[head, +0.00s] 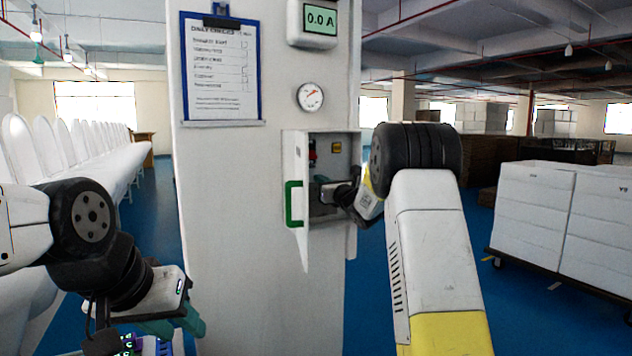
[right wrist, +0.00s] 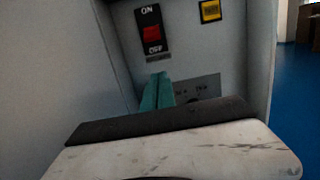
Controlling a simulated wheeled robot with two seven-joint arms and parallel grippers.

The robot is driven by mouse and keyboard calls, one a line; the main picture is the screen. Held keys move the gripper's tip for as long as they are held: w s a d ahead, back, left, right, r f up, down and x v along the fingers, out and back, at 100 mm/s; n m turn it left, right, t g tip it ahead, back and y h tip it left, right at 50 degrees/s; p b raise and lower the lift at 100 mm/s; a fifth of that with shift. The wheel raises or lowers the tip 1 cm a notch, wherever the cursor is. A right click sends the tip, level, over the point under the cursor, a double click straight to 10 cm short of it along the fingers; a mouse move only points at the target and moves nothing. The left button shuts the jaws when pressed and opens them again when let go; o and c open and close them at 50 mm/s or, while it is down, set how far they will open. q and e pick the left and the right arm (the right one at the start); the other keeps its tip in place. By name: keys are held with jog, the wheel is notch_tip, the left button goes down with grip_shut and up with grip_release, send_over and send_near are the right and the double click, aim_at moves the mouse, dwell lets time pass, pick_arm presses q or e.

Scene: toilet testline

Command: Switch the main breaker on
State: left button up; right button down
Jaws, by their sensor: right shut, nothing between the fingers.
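The main breaker (right wrist: 151,32) is a black switch plate with a red part, marked ON above and OFF below. The red part sits in the lower half, toward OFF. In the head view the breaker (head: 312,151) shows small inside the grey box (head: 335,211) on the white column. My right gripper (head: 322,183) reaches into the box below the breaker. Its teal fingers (right wrist: 157,90) are shut and empty, with tips just below the OFF label; contact cannot be told. My left gripper (head: 190,322) hangs at the lower left, away from the column; its jaw opening is unclear.
The box door with a green handle (head: 293,204) stands open at left. A yellow label or button (right wrist: 209,11) is right of the breaker. A clipboard (head: 221,68), gauge (head: 310,96) and 0.0 A display (head: 320,19) are above. White boxes (head: 535,205) stand at right.

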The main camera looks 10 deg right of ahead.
aim_at(312, 155)
jog(key=w+r, duration=0.1)
jog(key=r, duration=0.1)
jog(key=w+a+r, duration=0.1)
jog(key=w+r, duration=0.1)
jog(key=shift+w+a+r, duration=0.15)
jog(key=shift+w+r, duration=0.05)
jog(key=shift+w, duration=0.1)
